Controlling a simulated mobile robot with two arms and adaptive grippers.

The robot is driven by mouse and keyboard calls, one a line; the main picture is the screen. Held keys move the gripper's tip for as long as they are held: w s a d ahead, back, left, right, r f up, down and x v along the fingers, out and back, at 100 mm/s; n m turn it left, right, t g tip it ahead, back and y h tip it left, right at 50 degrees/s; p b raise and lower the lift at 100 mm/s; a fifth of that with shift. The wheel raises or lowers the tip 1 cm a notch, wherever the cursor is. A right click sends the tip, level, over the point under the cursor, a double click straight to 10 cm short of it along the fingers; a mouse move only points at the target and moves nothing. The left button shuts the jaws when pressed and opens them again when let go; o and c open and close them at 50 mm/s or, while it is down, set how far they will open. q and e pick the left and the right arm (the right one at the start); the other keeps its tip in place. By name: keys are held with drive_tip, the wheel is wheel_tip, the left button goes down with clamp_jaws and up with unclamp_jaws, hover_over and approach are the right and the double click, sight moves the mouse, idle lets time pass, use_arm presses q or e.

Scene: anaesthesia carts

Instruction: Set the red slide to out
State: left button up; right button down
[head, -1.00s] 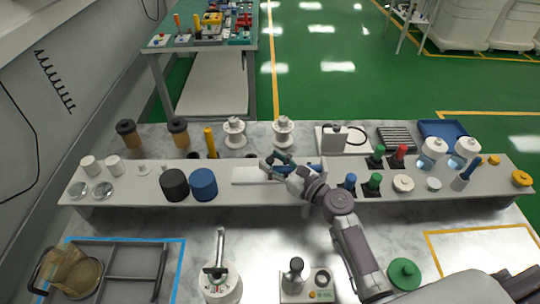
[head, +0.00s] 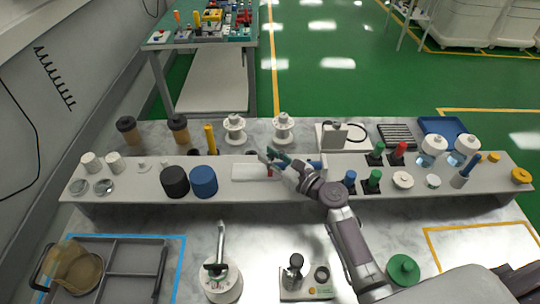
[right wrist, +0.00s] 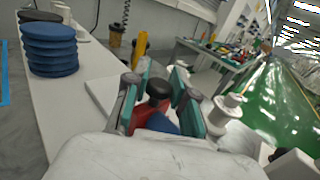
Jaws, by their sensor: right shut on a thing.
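The red slide (head: 269,171) shows as a small red patch on a white flat plate (head: 248,174) on the raised shelf. It also shows in the right wrist view (right wrist: 145,113), with a black round knob (right wrist: 158,89) in front of it. My right gripper (head: 272,157) is over the plate's right end. In the right wrist view its teal-padded fingers (right wrist: 159,101) stand on both sides of the red piece and knob, shut on the slide. Part of the slide is hidden by the fingers. A blue piece (right wrist: 163,123) shows below, between the fingers. My left gripper is not in view.
Blue and black stacked discs (head: 203,182) stand left of the plate. Green, red and blue knobs (head: 374,181) stand to the right of my arm. White spools (head: 283,128) and a yellow cylinder (head: 210,139) stand behind the shelf. The marble counter in front has some free room.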

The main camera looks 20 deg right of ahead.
drive_tip(key=a, duration=0.2)
drive_tip(key=w+a, duration=0.1)
drive_tip(key=a, duration=0.3)
drive_tip(key=shift+w+a+p, duration=0.1)
drive_tip(key=shift+w+p, duration=0.25)
drive_tip(key=shift+p, duration=0.05)
drive_tip(key=c, duration=1.2)
unclamp_jaws()
drive_tip(key=shift+o, duration=1)
drive_tip(key=shift+a, duration=0.1)
